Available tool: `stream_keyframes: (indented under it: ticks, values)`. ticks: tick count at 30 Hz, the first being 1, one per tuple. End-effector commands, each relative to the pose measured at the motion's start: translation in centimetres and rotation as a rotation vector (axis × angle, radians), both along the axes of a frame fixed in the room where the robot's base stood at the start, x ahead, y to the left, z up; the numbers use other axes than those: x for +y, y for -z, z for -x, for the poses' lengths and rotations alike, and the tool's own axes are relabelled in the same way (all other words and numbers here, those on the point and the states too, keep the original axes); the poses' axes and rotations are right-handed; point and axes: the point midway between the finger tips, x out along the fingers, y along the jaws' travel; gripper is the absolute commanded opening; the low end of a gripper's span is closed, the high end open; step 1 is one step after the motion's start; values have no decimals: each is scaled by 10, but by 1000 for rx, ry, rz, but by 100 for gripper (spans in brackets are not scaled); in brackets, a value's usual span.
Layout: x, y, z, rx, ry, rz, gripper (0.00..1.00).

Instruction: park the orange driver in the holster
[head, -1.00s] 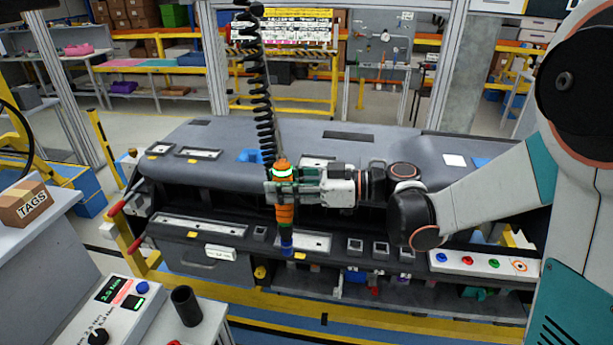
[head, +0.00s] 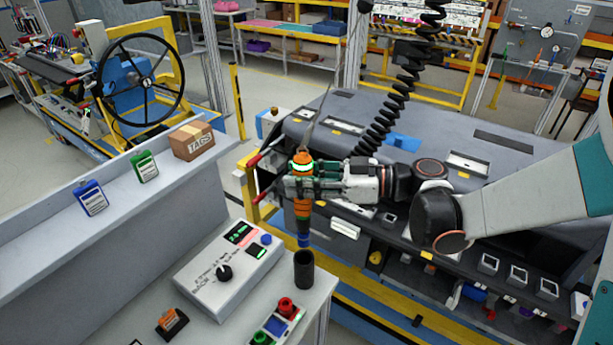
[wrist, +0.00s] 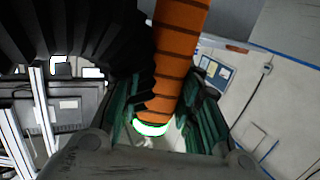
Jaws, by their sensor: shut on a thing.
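The orange driver (head: 303,208) hangs upright, with a glowing green ring near its top and a blue tip at its lower end. My gripper (head: 299,187) is shut around its upper body. In the wrist view the orange driver (wrist: 179,55) stands between the green finger pads, and my gripper (wrist: 165,125) closes on it from both sides. The holster, a black open-topped cup (head: 304,270), stands on the grey side bench. In the head view the driver's tip shows just above the cup's mouth; the exact gap in depth is hard to tell.
A control box (head: 229,262) with a knob and display stands left of the cup. A tray of coloured buttons (head: 277,325) lies in front. A black coiled cable (head: 400,90) rises behind the driver. The dashboard module (head: 440,130) fills the right.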

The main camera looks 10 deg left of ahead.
Motion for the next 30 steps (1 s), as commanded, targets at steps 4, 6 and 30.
stream_keyframes:
  ticks: [4, 6, 30]
  values:
    - [0, 0, 0, 0, 0, 0, 0]
    - [0, 0, 0, 0, 0, 0, 0]
    - [0, 35, 0, -1, 1, -1, 0]
